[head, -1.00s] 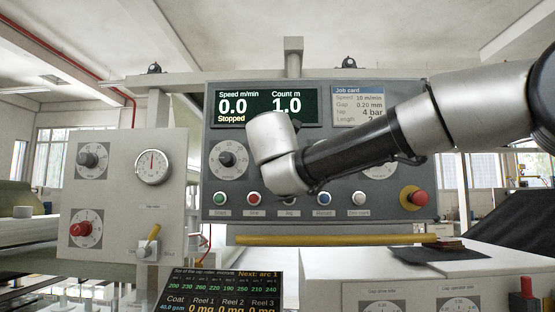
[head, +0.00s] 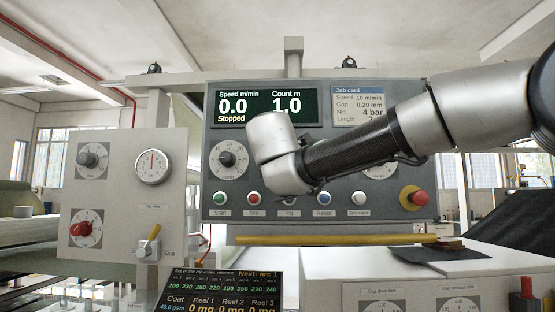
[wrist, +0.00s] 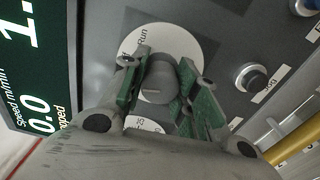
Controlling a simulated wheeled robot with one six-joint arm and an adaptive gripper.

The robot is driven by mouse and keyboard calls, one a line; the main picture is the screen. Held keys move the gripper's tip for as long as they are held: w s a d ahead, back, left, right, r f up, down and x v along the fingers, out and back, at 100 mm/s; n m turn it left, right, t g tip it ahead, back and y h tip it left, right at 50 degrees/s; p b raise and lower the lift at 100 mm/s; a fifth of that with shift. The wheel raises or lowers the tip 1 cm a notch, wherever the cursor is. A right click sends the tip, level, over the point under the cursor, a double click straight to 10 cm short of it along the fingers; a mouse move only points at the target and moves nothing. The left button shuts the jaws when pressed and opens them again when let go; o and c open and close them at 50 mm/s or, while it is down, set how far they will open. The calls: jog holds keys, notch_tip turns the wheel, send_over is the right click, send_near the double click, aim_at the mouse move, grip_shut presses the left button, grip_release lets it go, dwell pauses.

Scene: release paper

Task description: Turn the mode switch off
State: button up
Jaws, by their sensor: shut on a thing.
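The mode switch (wrist: 160,76) is a grey knob on a round white plate (wrist: 190,42) marked "Run" on its edge, in the wrist view. More lettering on the plate is partly covered by my fingers. My gripper (wrist: 158,92) has its two green-padded fingers on either side of the knob and is shut on it. I cannot tell clearly which mark the knob points to. In the head view my wrist covers the switch and my fingers are hidden. The display (head: 264,104) reads 0.0, 1.0 and "Stopped".
A row of buttons, including a green one (head: 220,198) and a red one (head: 254,198), lies just below my wrist. A large red stop button (head: 417,197) sits at the panel's right. A yellow bar (head: 330,239) runs below the panel. Another dial (head: 229,159) is left of my wrist.

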jog(key=shift+f+m, duration=0.1)
jog(key=shift+m, duration=1.1)
jog(key=o, duration=1)
jog(key=shift+o, duration=0.2)
jog(key=s, duration=1.2)
jog(key=shift+a, duration=0.2)
